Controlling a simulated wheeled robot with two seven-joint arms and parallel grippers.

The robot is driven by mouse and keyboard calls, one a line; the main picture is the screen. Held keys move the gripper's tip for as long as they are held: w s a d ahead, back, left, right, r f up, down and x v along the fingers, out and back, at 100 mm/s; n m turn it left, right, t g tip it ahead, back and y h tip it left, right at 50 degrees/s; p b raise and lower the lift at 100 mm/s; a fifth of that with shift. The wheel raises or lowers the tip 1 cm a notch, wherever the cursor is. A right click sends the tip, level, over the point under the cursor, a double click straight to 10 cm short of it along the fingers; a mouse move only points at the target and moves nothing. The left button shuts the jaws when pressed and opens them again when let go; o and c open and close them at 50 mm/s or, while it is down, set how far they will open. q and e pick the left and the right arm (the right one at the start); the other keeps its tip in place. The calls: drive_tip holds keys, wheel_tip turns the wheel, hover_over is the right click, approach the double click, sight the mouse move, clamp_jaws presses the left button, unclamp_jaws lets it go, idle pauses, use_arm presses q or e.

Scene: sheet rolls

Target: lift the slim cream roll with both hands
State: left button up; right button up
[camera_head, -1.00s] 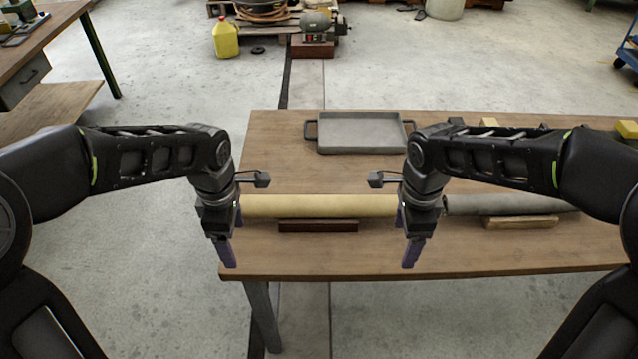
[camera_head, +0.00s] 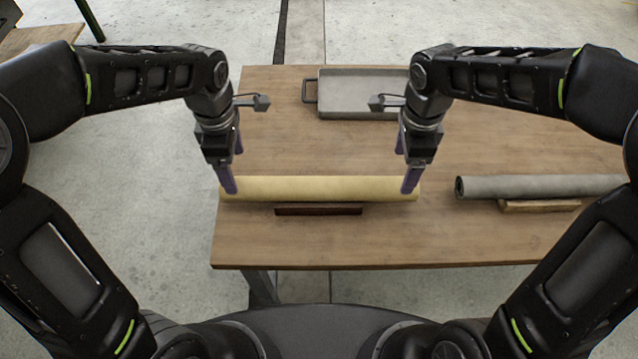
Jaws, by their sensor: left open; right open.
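The slim cream roll (camera_head: 320,189) lies level across the wooden table, with a dark brown block (camera_head: 318,211) at its front side. My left gripper (camera_head: 232,174) is open and points down at the roll's left end, its purple fingers overlapping the roll in the picture. My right gripper (camera_head: 412,174) is open and points down at the roll's right end in the same way. I cannot tell whether the fingers straddle the roll or are still above it. The fingers hide small parts of both ends.
A grey roll (camera_head: 530,186) lies to the right with a light wooden block (camera_head: 540,206) at its front. A grey tray (camera_head: 355,92) with a dark handle stands at the back. The wooden table (camera_head: 330,245) is bare in front of the cream roll.

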sight(239, 181)
use_arm(q)
drive_tip(key=shift+f, duration=3.85)
use_arm(e)
drive_tip(key=shift+f, duration=3.85)
use_arm(q)
clamp_jaws()
use_arm(e)
clamp_jaws()
use_arm(q)
drive_tip(key=shift+r, duration=0.1)
use_arm(e)
drive_tip(key=shift+r, duration=0.1)
